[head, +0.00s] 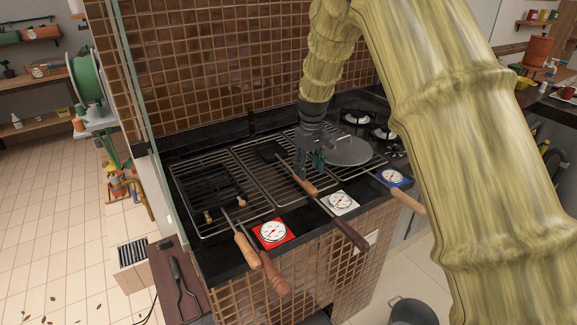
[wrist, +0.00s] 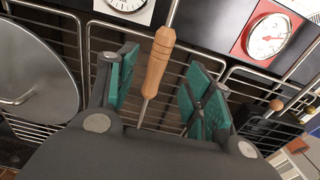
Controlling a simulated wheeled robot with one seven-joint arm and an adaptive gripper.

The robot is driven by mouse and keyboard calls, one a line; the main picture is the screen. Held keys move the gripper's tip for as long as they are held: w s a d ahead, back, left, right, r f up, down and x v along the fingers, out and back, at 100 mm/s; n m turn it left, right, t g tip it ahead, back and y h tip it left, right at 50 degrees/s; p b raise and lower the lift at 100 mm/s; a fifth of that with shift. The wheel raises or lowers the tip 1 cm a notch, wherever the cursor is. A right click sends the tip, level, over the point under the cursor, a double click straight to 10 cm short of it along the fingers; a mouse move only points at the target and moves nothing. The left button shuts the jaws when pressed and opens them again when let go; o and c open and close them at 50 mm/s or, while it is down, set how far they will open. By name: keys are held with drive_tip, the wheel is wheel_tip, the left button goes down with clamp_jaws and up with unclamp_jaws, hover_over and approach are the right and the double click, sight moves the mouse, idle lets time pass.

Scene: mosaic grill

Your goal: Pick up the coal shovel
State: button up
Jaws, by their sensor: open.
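A long tool that looks like the coal shovel lies across the grill, with a dark flat head (head: 268,151), a thin metal shaft and a light wooden grip (head: 304,185). A thin rod continues past this grip toward a dark wooden handle (head: 350,236) over the counter's front edge; I cannot tell if it is the same tool. My gripper (head: 309,164) is above the grill by the light grip. In the wrist view, the light grip (wrist: 158,62) appears between the open green pads of my gripper (wrist: 163,84), with gaps on both sides. Contact is not visible.
Wire grates (head: 206,172) cover the grill, with a round metal lid (head: 348,151) to the right. Two wooden-handled tools (head: 247,250) overhang the front left. Red (head: 273,232), white (head: 340,202) and blue (head: 393,177) dials line the front. A tiled wall (head: 230,60) stands behind.

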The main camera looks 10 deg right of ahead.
drive_tip(key=shift+g, duration=0.3)
drive_tip(key=w+f, duration=0.1)
drive_tip(key=f, duration=0.1)
drive_tip(key=w+f+p, duration=0.1)
drive_tip(key=f, duration=0.1)
drive_tip(key=w+f+p, duration=0.1)
drive_tip(key=f, duration=0.1)
drive_tip(key=shift+w+a+f, duration=0.2)
drive_tip(key=shift+w+a, duration=0.15)
drive_tip(key=shift+a, duration=0.05)
drive_tip(key=shift+s+f, duration=0.2)
drive_tip(key=shift+s, duration=0.3)
drive_tip(key=shift+s+r, duration=0.4)
drive_tip(key=shift+s, duration=0.2)
drive_tip(key=shift+w+f, duration=0.15)
drive_tip(key=shift+f, duration=0.1)
drive_tip(key=shift+w+f, duration=0.35)
drive_tip(key=shift+w, duration=0.05)
drive_tip(key=shift+c, duration=1.4)
drive_tip(key=shift+w+f, duration=0.1)
drive_tip(key=shift+w, duration=0.05)
drive_tip(key=c, duration=0.7)
drive_tip(key=shift+s+r, duration=0.25)
drive_tip(key=shift+c, duration=0.2)
drive_tip(key=shift+w, duration=0.15)
